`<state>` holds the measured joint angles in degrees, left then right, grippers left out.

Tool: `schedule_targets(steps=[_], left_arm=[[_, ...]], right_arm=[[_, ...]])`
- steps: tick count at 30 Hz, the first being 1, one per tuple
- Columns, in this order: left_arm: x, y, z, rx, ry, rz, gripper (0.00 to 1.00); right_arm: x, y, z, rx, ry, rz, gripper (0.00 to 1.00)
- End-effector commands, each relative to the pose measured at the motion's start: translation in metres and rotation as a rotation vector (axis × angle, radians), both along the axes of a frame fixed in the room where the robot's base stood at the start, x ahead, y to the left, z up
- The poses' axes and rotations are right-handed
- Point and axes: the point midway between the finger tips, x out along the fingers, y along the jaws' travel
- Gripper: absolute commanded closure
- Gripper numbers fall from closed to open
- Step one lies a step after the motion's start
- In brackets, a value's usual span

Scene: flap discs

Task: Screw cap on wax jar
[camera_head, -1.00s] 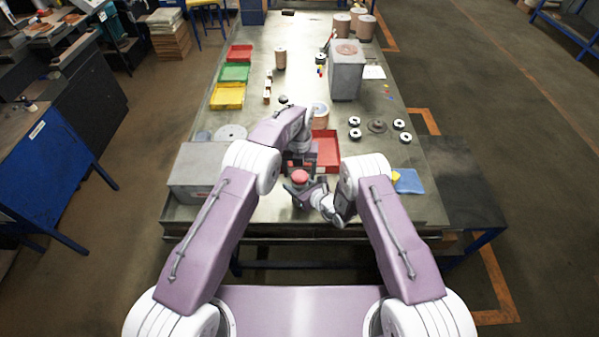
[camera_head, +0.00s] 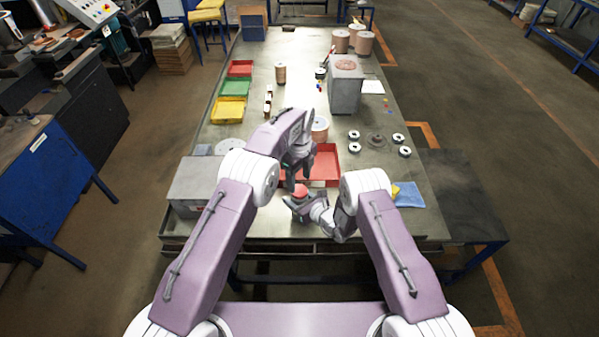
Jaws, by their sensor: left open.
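A small round red cap (camera_head: 300,190) shows near the front middle of the table. It sits at the top of my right gripper, and the jar body under it is mostly hidden by the fingers. My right gripper (camera_head: 301,203) comes in from the right, low over the table, with its fingers closed around the jar just below the red top. My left gripper (camera_head: 299,179) is open, pointing down just above and behind the red cap. Its fingers are apart, with nothing seen between them. I cannot tell how well the cap is seated.
A red tray (camera_head: 326,167) lies just behind the grippers. A grey box (camera_head: 190,180) stands at the front left and a blue cloth (camera_head: 409,196) lies at the right. Black-and-silver discs (camera_head: 398,138) and a grey block (camera_head: 346,90) stand farther back. The front table edge is clear.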

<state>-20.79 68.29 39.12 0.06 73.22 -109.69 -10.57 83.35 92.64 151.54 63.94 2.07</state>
Motion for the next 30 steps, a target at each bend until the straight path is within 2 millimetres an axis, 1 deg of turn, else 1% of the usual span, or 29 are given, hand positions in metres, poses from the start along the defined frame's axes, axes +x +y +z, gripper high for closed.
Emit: schedule_targets(steps=[1,3,5,6,8,9,11,12,14,15,17,18,20,21,23,24,26,27,28,30], left_arm=[[0.0,0.0,0.0,0.002,0.0,0.147,0.42],[-0.001,0.0,0.001,0.006,0.002,0.387,0.42],[-0.001,0.0,0.001,0.01,0.003,0.594,0.42],[-0.001,0.001,0.001,0.012,0.003,0.73,0.42],[-0.002,0.001,0.002,0.017,0.003,0.937,0.42],[-0.002,0.001,0.003,0.02,0.003,1.074,0.42],[-0.002,0.001,0.003,0.024,0.002,1.281,0.42],[-0.002,0.001,0.004,0.027,0.001,1.418,0.42],[-0.003,0.001,0.005,0.031,0.0,1.624,0.42],[-0.003,0.001,0.006,0.033,-0.002,1.761,0.42],[-0.003,0.001,0.007,0.036,-0.003,1.967,0.42],[-0.003,0.001,0.008,0.039,-0.005,2.105,0.42],[-0.003,0.001,0.009,0.041,-0.007,2.31,0.42],[-0.003,0.001,0.01,0.044,-0.008,2.448,0.42],[-0.003,0.001,0.012,0.047,-0.011,2.653,0.42],[-0.003,0.001,0.013,0.05,-0.014,2.791,0.42],[-0.003,0.001,0.014,0.053,-0.016,2.995,0.42],[-0.003,0.001,0.015,0.054,-0.018,3.128,0.42],[-0.003,0.001,0.016,-0.053,0.019,-3.06,0.42],[-0.003,0.001,0.018,-0.046,0.018,-2.858,0.42]], right_arm=[[0.0,0.0,0.0,0.001,-0.001,0.0,1.0],[0.0,0.0,0.0,0.001,-0.001,0.0,1.0],[0.0,0.0,0.0,0.001,-0.001,0.0,1.0],[0.0,0.0,0.0,0.001,-0.001,0.0,1.0],[0.0,0.0,0.0,0.001,-0.001,0.0,1.0],[0.0,0.0,0.0,0.001,-0.001,0.0,1.0],[0.0,0.0,0.0,0.001,-0.001,0.0,1.0],[0.0,0.0,0.0,0.001,-0.001,0.0,1.0],[0.0,0.0,0.0,0.001,-0.001,0.0,1.0],[0.0,0.0,0.0,0.001,-0.001,0.0,1.0],[0.0,0.0,0.0,0.001,-0.001,0.0,1.0],[0.0,0.0,0.0,0.001,-0.001,0.0,1.0],[0.0,0.0,0.0,0.001,-0.001,0.0,1.0],[0.0,0.0,0.0,0.001,-0.001,0.0,1.0],[0.0,0.0,0.0,0.001,-0.001,0.0,1.0],[0.0,0.0,0.0,0.001,-0.001,0.0,1.0],[0.0,0.0,0.0,0.001,-0.001,0.0,1.0],[0.0,0.0,0.0,0.001,-0.001,0.0,1.0],[0.0,0.0,0.001,0.001,-0.001,0.0,1.0],[0.0,0.0,0.001,0.001,-0.001,0.0,1.0]])
